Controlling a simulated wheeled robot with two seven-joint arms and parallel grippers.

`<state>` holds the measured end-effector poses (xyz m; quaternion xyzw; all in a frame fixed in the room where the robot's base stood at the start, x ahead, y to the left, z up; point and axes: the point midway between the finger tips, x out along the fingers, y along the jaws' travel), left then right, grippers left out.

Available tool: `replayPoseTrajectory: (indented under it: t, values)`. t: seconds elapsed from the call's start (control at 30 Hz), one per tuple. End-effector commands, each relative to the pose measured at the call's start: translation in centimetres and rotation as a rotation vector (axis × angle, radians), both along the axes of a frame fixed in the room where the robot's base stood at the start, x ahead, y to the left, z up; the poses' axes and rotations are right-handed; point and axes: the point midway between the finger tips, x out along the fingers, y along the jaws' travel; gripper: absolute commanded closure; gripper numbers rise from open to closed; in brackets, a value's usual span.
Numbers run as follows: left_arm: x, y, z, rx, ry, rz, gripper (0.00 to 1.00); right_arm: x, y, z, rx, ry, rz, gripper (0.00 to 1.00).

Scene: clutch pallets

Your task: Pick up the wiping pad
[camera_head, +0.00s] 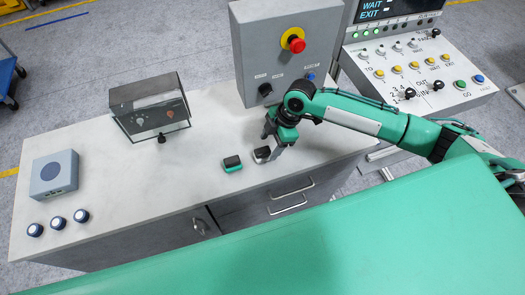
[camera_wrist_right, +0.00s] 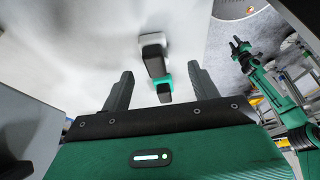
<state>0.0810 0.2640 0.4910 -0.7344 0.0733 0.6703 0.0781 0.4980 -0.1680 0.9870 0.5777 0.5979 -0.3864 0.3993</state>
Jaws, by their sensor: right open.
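Two small pads with black grips lie close together on the white counter. One has a pale grey base (camera_head: 262,155) and the other a green base (camera_head: 232,164); I cannot tell which is the wiping pad. In the right wrist view the grey pad (camera_wrist_right: 153,48) and green pad (camera_wrist_right: 165,90) show ahead of and between the fingers. My right gripper (camera_head: 271,142) is open and empty, just over the grey pad and partly covering it. A green arm, apparently my left, shows small in the wrist view with its gripper (camera_wrist_right: 238,45); its jaws are too small to judge.
A grey panel with a red stop button (camera_head: 297,45) stands behind the right gripper. A clear-covered box (camera_head: 150,108), a blue-grey box (camera_head: 54,175) and several round dark knobs (camera_head: 82,215) sit to the left. The counter's middle (camera_head: 150,170) is clear.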

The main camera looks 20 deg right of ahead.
Motion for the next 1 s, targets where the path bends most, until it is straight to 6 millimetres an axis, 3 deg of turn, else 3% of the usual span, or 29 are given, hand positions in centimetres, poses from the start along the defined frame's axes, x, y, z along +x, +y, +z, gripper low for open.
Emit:
replayPoseTrajectory:
  t: [0.4, 0.6, 0.83, 0.87, 1.0]
  values:
    - [0.0, 0.0, 2.8, 0.000, 0.000, 0.000, 0.66, 0.6, 1.7, -3.0, 0.000, 0.004, -0.001, 0.38]
    - [0.0, 0.0, 3.3, 0.000, 0.000, 0.000, 0.66, 0.6, 2.4, -5.0, 0.000, 0.000, 0.000, 0.38]
    - [0.0, 0.0, 3.2, 0.000, 0.000, -0.001, 0.66, 0.6, 2.4, -5.3, 0.000, 0.000, 0.001, 0.38]
    - [0.0, 0.0, 3.2, 0.000, 0.000, -0.001, 0.66, 0.6, 2.4, -5.3, 0.000, 0.000, 0.001, 0.40]
    - [0.0, 0.0, 3.2, 0.000, 0.000, -0.001, 0.66, 0.6, 2.4, -5.3, 0.000, 0.000, 0.001, 0.68]
